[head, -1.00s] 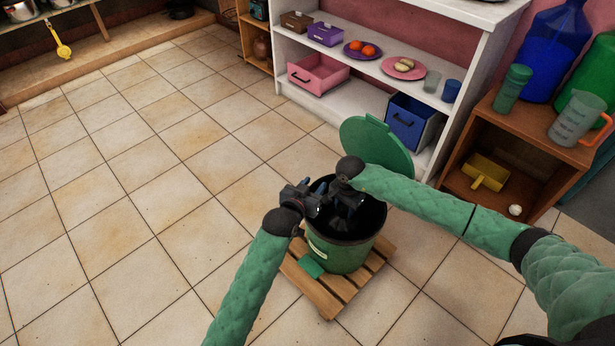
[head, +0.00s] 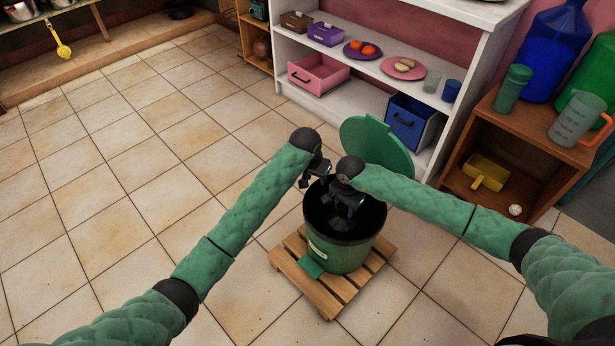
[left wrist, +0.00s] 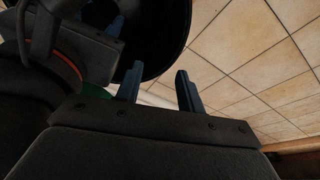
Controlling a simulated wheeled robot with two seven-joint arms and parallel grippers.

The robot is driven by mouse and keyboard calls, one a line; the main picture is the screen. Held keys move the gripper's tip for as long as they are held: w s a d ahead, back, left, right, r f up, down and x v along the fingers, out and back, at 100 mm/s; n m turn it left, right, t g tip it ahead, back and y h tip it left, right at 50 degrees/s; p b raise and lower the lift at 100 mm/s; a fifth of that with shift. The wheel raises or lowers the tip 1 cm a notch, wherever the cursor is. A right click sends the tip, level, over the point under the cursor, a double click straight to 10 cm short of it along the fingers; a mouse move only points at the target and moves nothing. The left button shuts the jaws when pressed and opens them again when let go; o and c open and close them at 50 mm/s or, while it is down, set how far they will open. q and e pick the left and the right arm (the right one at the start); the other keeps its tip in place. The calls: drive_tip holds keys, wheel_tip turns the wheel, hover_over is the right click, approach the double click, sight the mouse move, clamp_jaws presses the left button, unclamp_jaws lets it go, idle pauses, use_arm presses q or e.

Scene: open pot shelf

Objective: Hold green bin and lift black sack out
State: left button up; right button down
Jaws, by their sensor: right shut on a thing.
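The green bin (head: 342,256) stands upright with its round green lid (head: 385,150) open behind it. The black sack (head: 371,217) lines the dark inside of the bin; its edges are hard to tell from the bin's interior. My right gripper (head: 345,222) reaches down into the bin mouth and is shut on the black sack, its fingertips partly lost in the dark. My left gripper (head: 312,182) is above the bin's far left rim. In the left wrist view its two fingers (left wrist: 158,88) are apart, with the dark bin mouth beside them and nothing clearly between them.
The bin stands on a small wooden pallet (head: 289,272) on the tiled floor, with a green pedal (head: 311,267) in front. A white shelf (head: 350,95) with a blue drawer bin (head: 411,124) is behind. A wooden cabinet (head: 540,125) is at right. Open floor lies left.

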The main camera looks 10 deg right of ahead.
sight(307, 194)
use_arm(q)
drive_tip(key=shift+s+a+r+n+g+y, duration=0.1)
drive_tip(key=shift+a+n+g+y, duration=0.05)
drive_tip(key=shift+a+g+y, duration=0.35)
drive_tip(key=shift+a+r+n+g+y, duration=0.1)
drive_tip(key=shift+a+n+g+y, duration=0.05)
drive_tip(key=shift+a+g+y, duration=0.35)
drive_tip(key=shift+s+a+f, duration=0.1)
drive_tip(key=shift+a, duration=0.2)
wheel_tip(307, 194, down, 12)
drive_tip(key=shift+r, duration=0.15)
clamp_jaws()
idle(0.9)
use_arm(e)
drive_tip(key=shift+r, duration=0.1)
idle(1.0)
drive_tip(key=shift+r, duration=5.1)
